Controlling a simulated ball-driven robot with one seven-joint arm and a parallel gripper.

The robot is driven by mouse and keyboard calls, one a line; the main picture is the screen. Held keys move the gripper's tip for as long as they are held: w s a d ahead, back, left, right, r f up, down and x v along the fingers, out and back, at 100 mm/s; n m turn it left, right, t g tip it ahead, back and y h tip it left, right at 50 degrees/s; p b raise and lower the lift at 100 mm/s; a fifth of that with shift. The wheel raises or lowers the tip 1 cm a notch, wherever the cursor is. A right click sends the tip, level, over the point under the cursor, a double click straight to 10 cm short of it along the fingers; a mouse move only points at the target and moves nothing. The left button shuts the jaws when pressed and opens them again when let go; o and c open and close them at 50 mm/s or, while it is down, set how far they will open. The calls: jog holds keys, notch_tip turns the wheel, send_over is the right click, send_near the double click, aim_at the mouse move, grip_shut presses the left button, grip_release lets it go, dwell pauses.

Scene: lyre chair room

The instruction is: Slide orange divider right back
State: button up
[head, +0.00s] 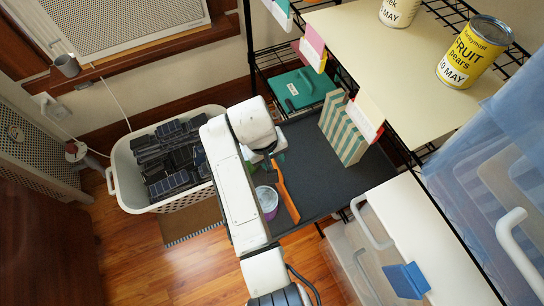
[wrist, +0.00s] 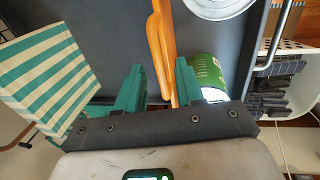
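The orange divider (head: 287,195) stands on the dark grey shelf (head: 325,178), running away from my gripper. In the wrist view the divider (wrist: 160,40) passes between the two teal fingers of my gripper (wrist: 160,68). The fingers are apart. The right finger is close to the divider, and a gap shows on the left side. I cannot tell whether the right finger touches it. In the head view my arm's white links hide most of the gripper.
A round tub (head: 267,203) stands left of the divider, and a green can (wrist: 208,75) is beside the right finger. A striped box (head: 344,130) stands right of the divider, with bare shelf between. A white basket (head: 130,175) of dark items is on the floor left.

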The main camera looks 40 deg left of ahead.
jog(key=shift+c, duration=0.5)
grip_shut()
dwell(0.8)
